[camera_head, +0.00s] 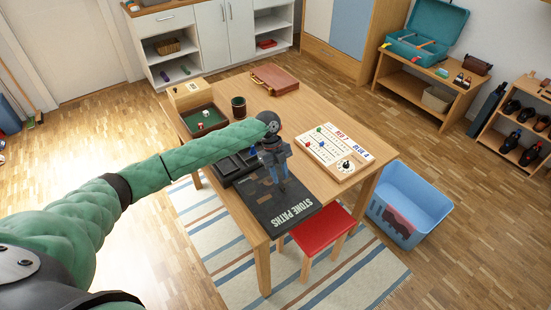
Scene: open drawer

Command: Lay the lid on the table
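The lid (262,201) is a flat black rectangle with "STONE PATHS" in white letters, at the table's near end in the head view. It looks level; I cannot tell whether it rests on the table or is held just above it. My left gripper (283,186) points down at the lid's right part, its fingertips at or against it. Whether the fingers are open or shut on the lid is too small to tell. The wooden table (337,190) stands in the middle. A dark box with compartments (229,165) lies behind the lid, partly hidden by my arm. My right gripper is not in view.
A game board (331,150) lies right of my gripper. A green tray with dice (203,122), a dark cup (238,106) and a brown case (274,79) stand farther back. A red stool (324,228) and blue bin (410,200) are beside the table.

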